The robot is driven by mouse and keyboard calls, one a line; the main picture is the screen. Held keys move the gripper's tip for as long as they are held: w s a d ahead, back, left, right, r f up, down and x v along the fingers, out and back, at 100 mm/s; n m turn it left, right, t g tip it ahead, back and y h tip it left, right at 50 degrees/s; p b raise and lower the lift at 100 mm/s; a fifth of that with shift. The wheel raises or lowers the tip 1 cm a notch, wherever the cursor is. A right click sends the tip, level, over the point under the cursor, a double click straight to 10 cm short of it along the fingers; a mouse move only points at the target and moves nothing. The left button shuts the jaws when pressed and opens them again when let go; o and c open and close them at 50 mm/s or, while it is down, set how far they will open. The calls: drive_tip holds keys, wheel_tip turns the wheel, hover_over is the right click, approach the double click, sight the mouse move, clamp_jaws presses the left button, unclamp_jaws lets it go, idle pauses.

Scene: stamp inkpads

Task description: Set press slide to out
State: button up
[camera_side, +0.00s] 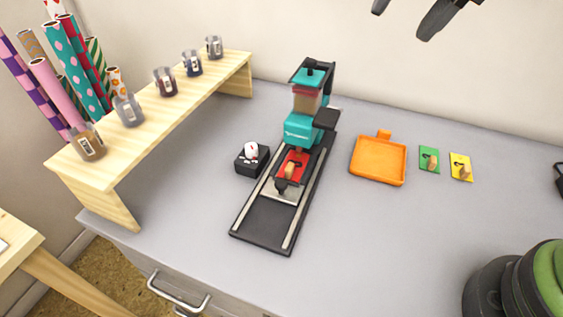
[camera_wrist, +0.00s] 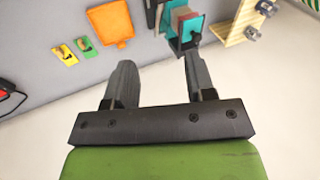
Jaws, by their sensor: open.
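The press (camera_side: 308,105) is teal and black and stands at the back of the grey table. Its slide (camera_side: 281,198) is a pale plate with a black knob, on a dark track with two light rails that runs toward the front left. A red card with a tan stamp-like piece (camera_side: 291,170) lies on the slide, just in front of the press head. My gripper (camera_side: 410,15) shows only its fingertips at the top edge, apart and high above the table. In the wrist view the gripper (camera_wrist: 158,78) is open and empty, and the press (camera_wrist: 182,22) is partly visible upside down.
A black box with a white and red top (camera_side: 252,158) stands left of the press. An orange tray (camera_side: 378,160), a green card (camera_side: 429,159) and a yellow card (camera_side: 461,166) lie right. A wooden shelf (camera_side: 180,95) holds several jars.

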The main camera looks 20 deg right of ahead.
drive_tip(key=w+a+f+m+g, duration=0.1)
drive_tip(key=w+a+f+m, duration=0.1)
drive_tip(key=w+a+f, duration=0.5)
drive_tip(key=m+g+h, duration=0.2)
drive_tip(key=m+g, duration=0.1)
drive_tip(key=m, duration=0.1)
hover_over(281, 182)
wheel_tip(281, 182, down, 12)
drive_tip(key=shift+n, duration=0.3)
wheel_tip(281, 182, down, 9)
drive_tip(key=shift+r, duration=0.1)
